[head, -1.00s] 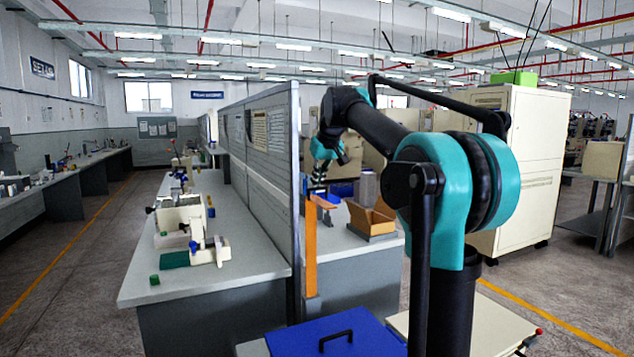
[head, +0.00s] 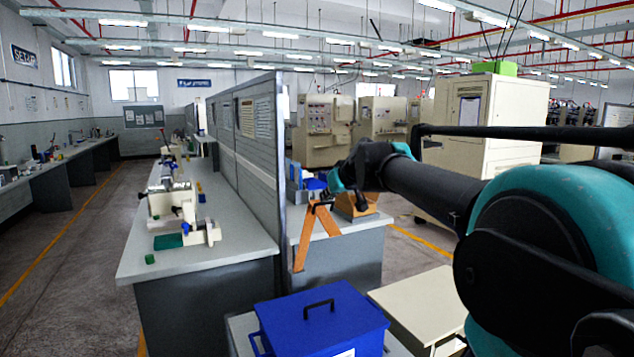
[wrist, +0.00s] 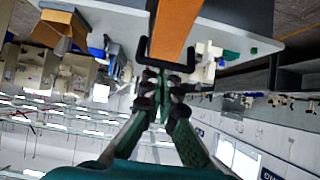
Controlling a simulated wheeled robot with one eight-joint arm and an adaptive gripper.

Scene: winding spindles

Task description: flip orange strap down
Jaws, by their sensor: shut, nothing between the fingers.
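The orange strap (head: 302,236) shows at the right-hand bench's front end, beside the grey partition. It looks like an inverted V, one leg hanging down to the left and a shorter one slanting down to the right. In the wrist view the strap (wrist: 176,28) comes in from the top edge, with a dark bracket-like piece across its end. My gripper (wrist: 165,72) is shut and empty, its tips close to that end; whether they touch it I cannot tell. In the head view my gripper is largely hidden by my wrist.
A blue lidded box (head: 285,322) with a black handle stands in front of the bench. An open cardboard box (head: 362,207) sits on the bench near my wrist. The grey partition (head: 245,150) rises to the left. Floor to the right is partly clear.

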